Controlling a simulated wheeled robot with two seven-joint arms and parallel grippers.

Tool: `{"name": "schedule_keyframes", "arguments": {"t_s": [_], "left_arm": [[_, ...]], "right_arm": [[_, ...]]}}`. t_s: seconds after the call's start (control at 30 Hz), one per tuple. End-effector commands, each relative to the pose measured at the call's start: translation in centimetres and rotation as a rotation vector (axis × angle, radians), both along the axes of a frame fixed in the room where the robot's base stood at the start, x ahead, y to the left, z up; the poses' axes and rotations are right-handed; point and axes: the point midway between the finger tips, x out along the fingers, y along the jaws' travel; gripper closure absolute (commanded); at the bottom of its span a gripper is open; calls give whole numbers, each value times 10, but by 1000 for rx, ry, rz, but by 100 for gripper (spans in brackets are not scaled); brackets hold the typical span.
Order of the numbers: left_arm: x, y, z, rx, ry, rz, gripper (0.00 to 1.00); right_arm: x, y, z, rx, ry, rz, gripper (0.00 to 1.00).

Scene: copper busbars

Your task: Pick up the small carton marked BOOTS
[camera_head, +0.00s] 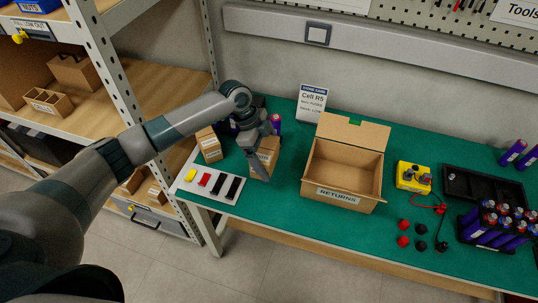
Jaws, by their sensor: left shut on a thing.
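A small brown carton (268,157) with a pale label stands near the back left of the green table. The label's writing is too small to read. My left gripper (262,153) comes down over this carton and is shut on it, with a finger across its front. The gripper hides part of the carton, and I cannot tell whether it is clear of the table. A second small brown carton (209,146) stands to the left, apart from the gripper. I cannot read its label either. My right gripper is not in view.
An open RETURNS box (341,194) stands right of the gripper. A pale tray (227,200) with red, yellow and black pieces lies in front. A sign (312,103) stands behind. Yellow device (413,177), caps and purple cells are farther right. Shelving (113,62) stands left.

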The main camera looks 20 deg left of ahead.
Motion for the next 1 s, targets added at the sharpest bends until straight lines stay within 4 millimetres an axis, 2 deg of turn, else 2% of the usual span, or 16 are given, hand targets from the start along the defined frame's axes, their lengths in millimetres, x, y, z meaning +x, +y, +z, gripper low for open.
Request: {"name": "schedule_keyframes", "arguments": {"t_s": [0.2, 0.43, 0.63, 1.0], "left_arm": [[-31, -11, 19, -2, -3, -3, 39], [-54, -19, 35, -1, -2, -1, 39], [-63, -22, 41, -1, -1, 0, 39], [-64, -23, 41, -1, -1, 0, 39]], "right_arm": [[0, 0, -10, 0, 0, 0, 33], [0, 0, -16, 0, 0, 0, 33], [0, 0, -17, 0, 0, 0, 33], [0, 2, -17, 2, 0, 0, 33]]}}
